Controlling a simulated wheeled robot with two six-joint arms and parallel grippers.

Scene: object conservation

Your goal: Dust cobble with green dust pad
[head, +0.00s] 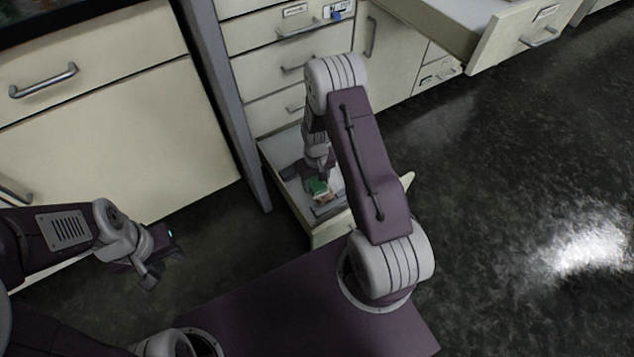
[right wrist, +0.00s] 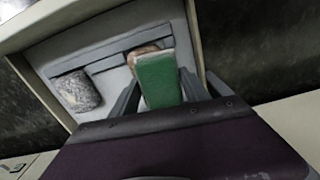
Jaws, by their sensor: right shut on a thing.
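The green dust pad (right wrist: 157,80) is held between the fingers of my right gripper (right wrist: 160,90), which is shut on it inside an open low drawer. The pad also shows in the head view (head: 317,187). A grey speckled stone-like piece, seemingly the cobble (right wrist: 77,91), lies on the drawer floor to the left of the gripper, apart from the pad. A tan-brown thing (right wrist: 143,53) shows just beyond the pad's far end; whether they touch is unclear. My left gripper (head: 160,262) is open and empty, away at the left.
The open drawer (head: 332,230) has low walls around my right gripper and dividing strips (right wrist: 108,58) on its floor. Another open drawer (head: 510,40) juts out at the upper right. Closed cabinets (head: 110,110) stand at the left. The dark floor (head: 510,200) at right is clear.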

